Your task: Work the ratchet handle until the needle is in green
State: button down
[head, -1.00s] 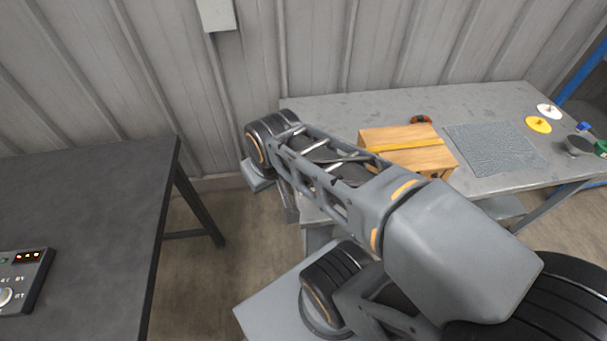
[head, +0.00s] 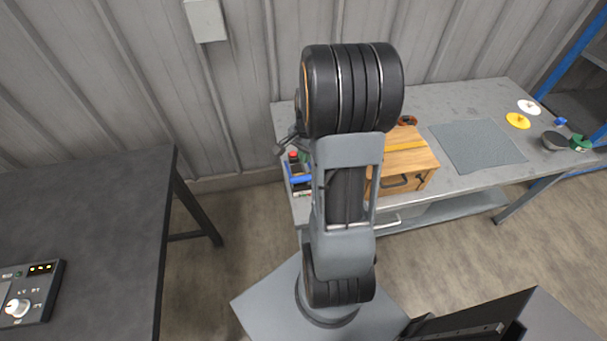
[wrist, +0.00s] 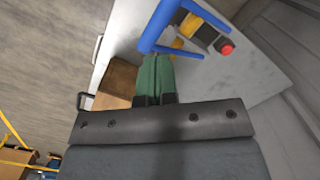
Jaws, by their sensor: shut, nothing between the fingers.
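In the wrist view my gripper (wrist: 157,62) has green fingers pressed together with nothing between them. Just beyond the fingertips is a blue bent bar (wrist: 163,28), which may be the ratchet handle. I cannot tell whether the fingers touch it. Beside it is a small device (wrist: 203,36) with yellow and dark parts and a red knob. In the head view a device with blue, red and green parts (head: 299,178) stands at the left end of the grey workbench, partly behind my arm. No needle or green zone can be made out.
The grey workbench (head: 470,180) also holds a wooden box (head: 412,165), a grey mat (head: 478,146) and several small coloured items at its right. A dark table (head: 85,220) with a control panel (head: 30,292) stands at left. Bare floor lies between them.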

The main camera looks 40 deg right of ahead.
aim_at(306, 179)
jog(key=shift+s+d+f, duration=0.1)
jog(key=shift+d+f, duration=0.15)
jog(key=shift+d, duration=0.05)
jog(key=shift+f, duration=0.15)
jog(key=f+b, duration=0.3)
jog(key=f, duration=0.1)
jog(key=f+b, duration=0.2)
jog(key=shift+a+f+b, duration=0.35)
jog(key=shift+a, duration=0.05)
jog(key=shift+f, duration=0.1)
jog(key=shift+f+b, duration=1.7)
jog(key=shift+f, duration=0.4)
jog(key=shift+r, duration=0.1)
